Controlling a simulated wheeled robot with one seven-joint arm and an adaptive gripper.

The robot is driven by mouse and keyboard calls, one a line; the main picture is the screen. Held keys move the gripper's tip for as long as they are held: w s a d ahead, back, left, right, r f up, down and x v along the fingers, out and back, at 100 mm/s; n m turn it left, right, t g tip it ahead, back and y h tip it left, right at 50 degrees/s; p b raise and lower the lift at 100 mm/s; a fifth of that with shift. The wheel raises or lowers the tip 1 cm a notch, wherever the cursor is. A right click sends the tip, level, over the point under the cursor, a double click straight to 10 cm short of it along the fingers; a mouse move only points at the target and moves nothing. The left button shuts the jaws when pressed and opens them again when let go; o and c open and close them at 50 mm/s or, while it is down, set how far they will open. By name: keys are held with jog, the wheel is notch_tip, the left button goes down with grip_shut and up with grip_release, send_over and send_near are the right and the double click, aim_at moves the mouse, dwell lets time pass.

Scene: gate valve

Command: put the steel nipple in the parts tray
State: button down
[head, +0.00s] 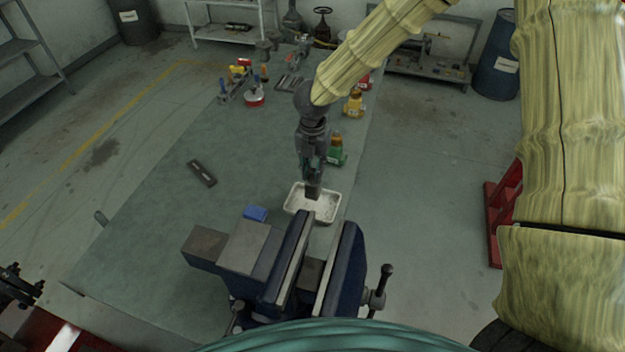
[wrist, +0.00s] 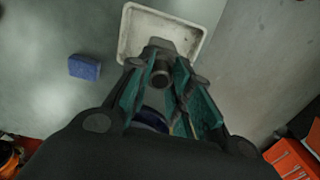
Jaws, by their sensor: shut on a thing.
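My gripper (head: 313,180) points down over the parts tray (head: 298,209), a small white rectangular tray on the green bench top. In the wrist view, the gripper's green-lined fingers (wrist: 168,92) are shut on the steel nipple (wrist: 161,72), a short dark grey tube with its round open end showing. The tray (wrist: 130,42) lies behind and below the nipple in that view. The fingers hide part of the nipple. In the head view the nipple is hard to tell from the dark fingertips. I cannot tell how high it is above the tray floor.
A large blue vise (head: 275,260) stands close in front of the tray. A blue block (head: 255,213) lies left of the tray, and a dark flat bar (head: 202,173) lies farther left. Bottles, including a green one (head: 337,152), stand behind. The bench's left part is mostly clear.

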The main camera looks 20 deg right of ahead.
aim_at(313, 180)
jog(key=shift+f+p, duration=0.65)
jog(key=shift+f, duration=1.65)
jog(key=c, duration=1.3)
grip_release()
jog(key=shift+f, duration=0.15)
notch_tip(313, 180, up, 12)
jog(key=b, duration=0.3)
